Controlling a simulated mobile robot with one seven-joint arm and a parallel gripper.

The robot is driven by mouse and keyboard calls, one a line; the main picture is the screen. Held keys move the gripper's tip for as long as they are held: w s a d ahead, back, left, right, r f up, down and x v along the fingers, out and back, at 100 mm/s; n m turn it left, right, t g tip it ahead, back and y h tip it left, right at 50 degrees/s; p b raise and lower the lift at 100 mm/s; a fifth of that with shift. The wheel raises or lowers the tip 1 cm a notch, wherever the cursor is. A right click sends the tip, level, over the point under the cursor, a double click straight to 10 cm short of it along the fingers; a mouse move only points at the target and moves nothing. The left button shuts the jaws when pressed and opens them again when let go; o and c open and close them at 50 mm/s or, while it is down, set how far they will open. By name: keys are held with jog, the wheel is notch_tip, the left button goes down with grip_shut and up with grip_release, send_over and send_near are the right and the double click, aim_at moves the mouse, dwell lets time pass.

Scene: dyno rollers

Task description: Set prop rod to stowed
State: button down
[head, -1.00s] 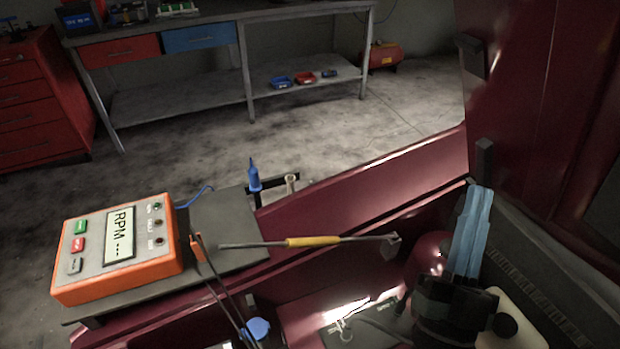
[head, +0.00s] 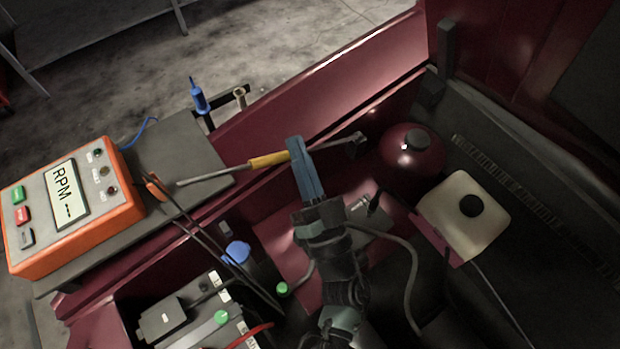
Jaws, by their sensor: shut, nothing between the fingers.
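The prop rod (head: 212,174) is a thin grey rod with a yellow sleeve (head: 267,160). It lies nearly level across the engine bay's near-side rail, its right end at a dark bracket (head: 355,146). Its left end is free over the grey tray. My gripper (head: 295,144) has blue fingers, which are shut with nothing between them. Its fingertips overlap the rod in the picture just right of the yellow sleeve and hide a short piece of it. I cannot tell whether they touch it.
An orange RPM meter (head: 75,205) sits on the grey tray (head: 165,150). A blue-tipped tool (head: 198,97) stands at the tray's far edge. A battery (head: 195,318), cables, a dark red round tank (head: 410,155) and a cream reservoir (head: 462,215) crowd the bay.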

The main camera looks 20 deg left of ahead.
jog(key=shift+s+a+f+b, duration=0.15)
jog(key=shift+a+f, duration=0.15)
jog(key=shift+f, duration=0.25)
jog(key=shift+a+f+b, duration=0.1)
jog(key=shift+a+f, duration=0.25)
jog(key=shift+f, duration=0.25)
jog(key=shift+s+a+f+b, duration=0.15)
jog(key=shift+a+f, duration=0.15)
jog(key=shift+f, duration=0.25)
notch_tip(320, 180, down, 9)
jog(key=s+a+n+g+y+b, duration=0.1)
jog(key=n+b, duration=0.1)
jog(key=b, duration=0.6)
jog(key=shift+s+a+r+n+y, duration=0.15)
jog(key=shift+s+a+n+y, duration=0.15)
jog(key=shift+s+n, duration=0.1)
jog(key=shift+r, duration=0.15)
